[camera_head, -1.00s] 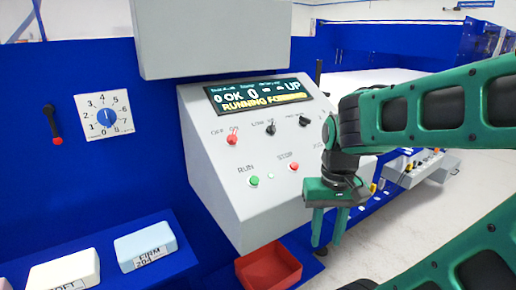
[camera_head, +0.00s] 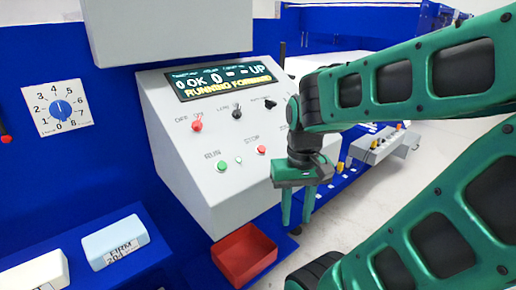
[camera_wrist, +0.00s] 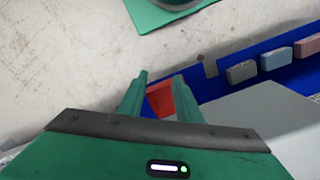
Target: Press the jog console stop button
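The jog console (camera_head: 170,150) is a light grey sloped box on the blue bench. Its display (camera_head: 222,80) includes "OK", "UP" and "RUNNING FORWARD". The red stop button (camera_head: 262,149), under the label STOP, sits on the sloped face to the right of the green run button (camera_head: 222,166). My gripper (camera_head: 297,222) hangs fingers down, in the picture below and right of the stop button and apart from it. Its green fingers are spread with nothing between them, as also seen in the wrist view (camera_wrist: 160,78). The console's right side is partly hidden behind my arm.
A red tray (camera_head: 232,276) stands in front of the console. A pale blue foam block (camera_head: 108,243) and a whitish one lie at left. A dial (camera_head: 72,112) is on the blue wall. A grey box (camera_head: 170,30) overhangs the console. A smaller panel with knobs (camera_head: 385,146) is at right.

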